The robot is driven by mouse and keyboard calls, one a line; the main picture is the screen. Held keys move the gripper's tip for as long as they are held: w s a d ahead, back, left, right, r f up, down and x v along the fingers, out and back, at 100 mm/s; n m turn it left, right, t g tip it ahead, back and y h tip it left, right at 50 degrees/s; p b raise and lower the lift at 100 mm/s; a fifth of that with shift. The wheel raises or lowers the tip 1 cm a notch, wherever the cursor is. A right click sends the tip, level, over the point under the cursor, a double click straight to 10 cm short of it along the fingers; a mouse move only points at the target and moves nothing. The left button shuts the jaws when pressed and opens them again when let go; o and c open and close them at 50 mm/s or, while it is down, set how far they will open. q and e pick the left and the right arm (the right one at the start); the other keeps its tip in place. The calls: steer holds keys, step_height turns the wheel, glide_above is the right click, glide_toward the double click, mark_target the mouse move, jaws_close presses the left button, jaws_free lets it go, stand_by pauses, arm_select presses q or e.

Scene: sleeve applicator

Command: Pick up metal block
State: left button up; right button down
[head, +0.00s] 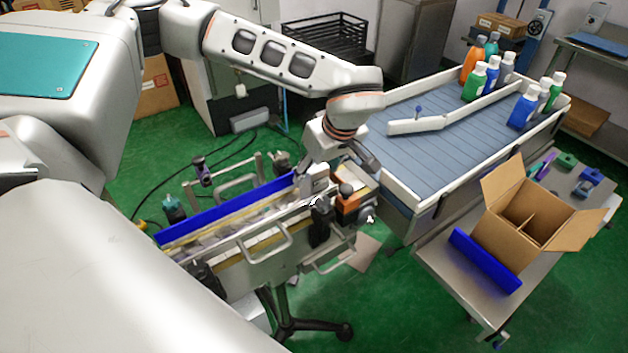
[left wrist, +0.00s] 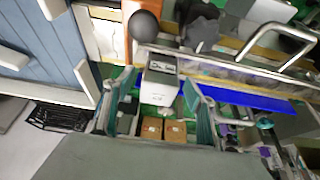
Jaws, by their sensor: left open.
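A pale, box-shaped metal block (left wrist: 160,82) with a darker grey end shows in the left wrist view, at the rail of the narrow machine. In the head view the block (head: 315,184) sits at the right end of that machine, partly under my left gripper. My left gripper (head: 335,166) points down over it from above. In the left wrist view the two fingers of the gripper (left wrist: 160,112) are spread, one on each side of the block's near end. I cannot tell whether they touch it. My right gripper is not in view.
The narrow machine has a long blue strip (head: 225,208) and metal handles. An orange and black unit (head: 348,202) stands close right of the block. A conveyor (head: 440,150) with several bottles lies at the right. An open carton (head: 530,225) stands on a side table.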

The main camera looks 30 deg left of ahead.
arm_select(q)
steer(key=x, duration=0.3)
steer(key=shift+a+f, duration=0.1)
steer(key=shift+f, duration=0.15)
steer(key=shift+w, duration=0.1)
steer(key=c, duration=1.6)
jaws_close()
steer(key=shift+r, duration=0.2)
